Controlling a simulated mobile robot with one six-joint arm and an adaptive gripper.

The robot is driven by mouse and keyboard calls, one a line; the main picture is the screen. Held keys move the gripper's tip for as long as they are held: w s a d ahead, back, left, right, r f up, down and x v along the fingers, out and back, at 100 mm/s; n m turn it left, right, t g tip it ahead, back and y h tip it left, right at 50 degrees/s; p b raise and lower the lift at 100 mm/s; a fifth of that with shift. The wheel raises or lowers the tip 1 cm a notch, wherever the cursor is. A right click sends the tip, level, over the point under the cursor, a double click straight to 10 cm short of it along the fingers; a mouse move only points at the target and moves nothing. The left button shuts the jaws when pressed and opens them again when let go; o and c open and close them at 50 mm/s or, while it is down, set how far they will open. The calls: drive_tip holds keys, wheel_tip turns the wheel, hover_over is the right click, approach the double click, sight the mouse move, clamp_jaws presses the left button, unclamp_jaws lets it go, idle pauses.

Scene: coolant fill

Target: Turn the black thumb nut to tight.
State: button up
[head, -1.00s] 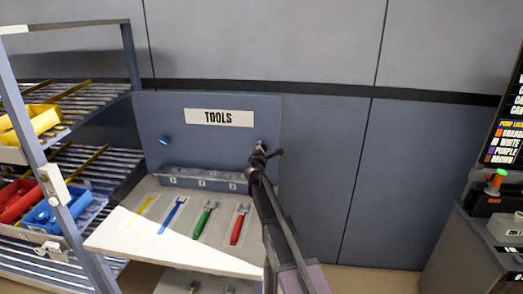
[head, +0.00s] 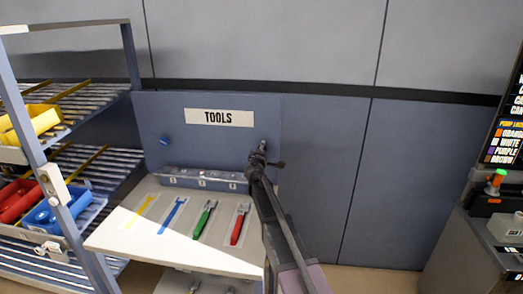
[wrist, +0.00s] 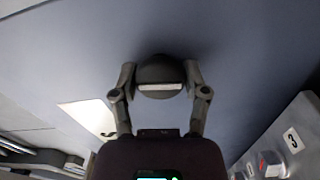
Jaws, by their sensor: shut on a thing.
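The black thumb nut (wrist: 158,68) is a dark round knob with a pale flat strip on its near edge, in the upper middle of the wrist view. It sits against the blue-grey panel. My gripper (wrist: 160,80) has one finger on each side of it and is shut on it. In the head view my gripper (head: 260,160) reaches the right part of the tool panel (head: 225,142), below and right of the TOOLS sign. There the nut is mostly hidden by the gripper, and no tightness mark can be read.
A blue knob (head: 164,141) is on the panel's left. A rack with bins (head: 30,125) stands left. The wall right of the panel is clear.

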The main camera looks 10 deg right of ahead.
drive_tip(key=shift+w+m, duration=0.1)
drive_tip(key=shift+m, duration=0.5)
drive_tip(key=o, duration=1.1)
drive_tip(key=shift+o, duration=0.2)
drive_tip(key=v, duration=1.2)
